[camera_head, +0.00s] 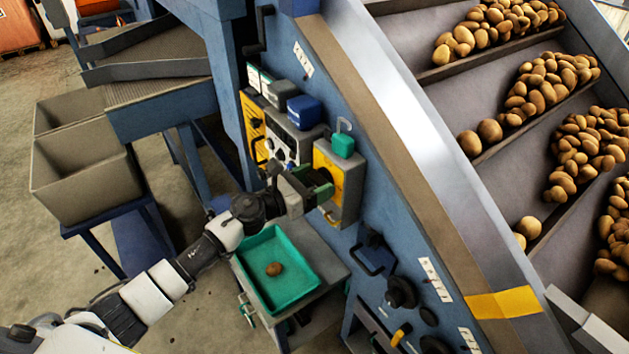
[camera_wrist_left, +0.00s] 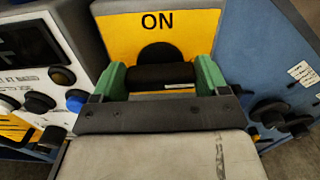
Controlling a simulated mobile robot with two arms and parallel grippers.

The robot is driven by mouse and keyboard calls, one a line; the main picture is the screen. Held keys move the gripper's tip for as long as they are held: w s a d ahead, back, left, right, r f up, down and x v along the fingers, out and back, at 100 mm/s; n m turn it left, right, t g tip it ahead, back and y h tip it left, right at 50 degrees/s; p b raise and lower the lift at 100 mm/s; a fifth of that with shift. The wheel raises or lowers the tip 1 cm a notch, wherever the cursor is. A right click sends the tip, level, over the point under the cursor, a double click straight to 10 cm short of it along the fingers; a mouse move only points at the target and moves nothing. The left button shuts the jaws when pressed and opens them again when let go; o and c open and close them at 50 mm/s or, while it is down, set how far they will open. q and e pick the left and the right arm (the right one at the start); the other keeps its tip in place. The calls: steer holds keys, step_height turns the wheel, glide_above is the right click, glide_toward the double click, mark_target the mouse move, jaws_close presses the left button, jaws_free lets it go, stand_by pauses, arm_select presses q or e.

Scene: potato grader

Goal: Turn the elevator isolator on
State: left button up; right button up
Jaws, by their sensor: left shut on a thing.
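The elevator isolator is a grey box with a yellow front plate (camera_head: 351,178) on the blue machine side. In the left wrist view its yellow plate (camera_wrist_left: 193,28) reads ON at the top, above a black rotary knob (camera_wrist_left: 160,72). My left gripper (camera_head: 322,184) reaches the box from the left. In the left wrist view the green fingers of my left gripper (camera_wrist_left: 161,84) are on both sides of the knob, shut on it. The knob's lower part and the plate's lower part are hidden by the gripper. My right gripper is not in view.
A control panel (camera_head: 289,140) with knobs is left of the isolator. A green tray (camera_head: 285,291) with one potato (camera_head: 274,269) sits below my left arm. A handle (camera_head: 374,254) and a black knob (camera_head: 400,291) stick out lower right. The elevator belt (camera_head: 470,100) carries potatoes.

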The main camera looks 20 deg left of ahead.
arm_select(q)
steer(key=n+p, duration=0.1)
steer(key=n, duration=0.3)
steer(key=shift+a+n, duration=0.1)
steer(key=shift+n, duration=0.2)
steer(key=n+p, duration=0.1)
steer(key=n, duration=0.3)
steer(key=shift+w, duration=0.1)
steer(key=n+p, duration=0.1)
steer(key=n, duration=0.4)
steer(key=shift+p, duration=0.35)
steer(key=shift+a+f+n+p, duration=0.15)
steer(key=shift+n+p, duration=0.4)
steer(key=shift+n, duration=1.35)
steer(key=shift+f, duration=0.1)
steer(key=o, duration=0.9)
steer(key=shift+b+v, duration=1.5)
steer(key=shift+v, duration=3.9)
